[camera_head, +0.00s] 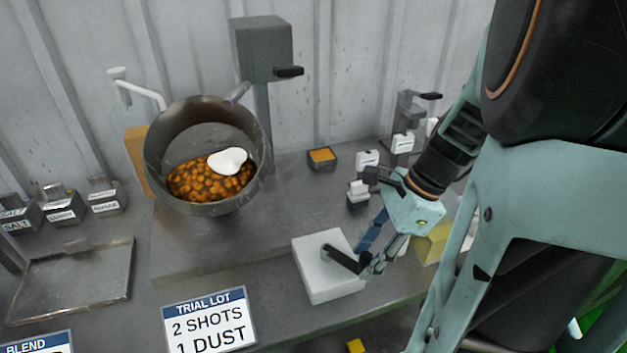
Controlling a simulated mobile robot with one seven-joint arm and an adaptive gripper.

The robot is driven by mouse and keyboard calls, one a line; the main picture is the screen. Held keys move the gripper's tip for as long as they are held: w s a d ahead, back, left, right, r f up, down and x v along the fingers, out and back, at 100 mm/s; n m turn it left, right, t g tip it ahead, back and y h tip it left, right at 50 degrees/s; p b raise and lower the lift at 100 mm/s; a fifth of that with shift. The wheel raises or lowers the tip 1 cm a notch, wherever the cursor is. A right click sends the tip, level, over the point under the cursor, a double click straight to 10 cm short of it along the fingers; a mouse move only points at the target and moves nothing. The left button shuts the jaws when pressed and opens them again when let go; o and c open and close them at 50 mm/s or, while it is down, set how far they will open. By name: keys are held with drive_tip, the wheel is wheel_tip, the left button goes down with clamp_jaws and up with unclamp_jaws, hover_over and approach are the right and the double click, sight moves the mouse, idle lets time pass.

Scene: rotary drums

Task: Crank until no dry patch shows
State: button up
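The tilted metal drum (154,150) stands left of centre with its mouth facing me. Glossy orange-brown pieces (200,182) lie in its lower part, and a smooth white patch (228,160) sits on top of them at the right. A white box (318,280) with a black crank handle (342,259) stands on the bench right of the drum. My gripper (368,262) points down-left, with its fingertips at the handle's outer end. Whether the fingers close on the handle or only stand beside it is unclear.
A grey post unit (262,45) with a black lever (289,72) stands behind the drum. Small labelled containers (65,206) and an empty metal tray (75,283) are at left. A sign (208,321) reads "TRIAL LOT, 2 SHOTS, 1 DUST". A small orange-topped box (322,159) sits behind the white box.

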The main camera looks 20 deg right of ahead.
drive_tip(key=shift+a+f, duration=0.2)
drive_tip(key=shift+f, duration=0.3)
clamp_jaws()
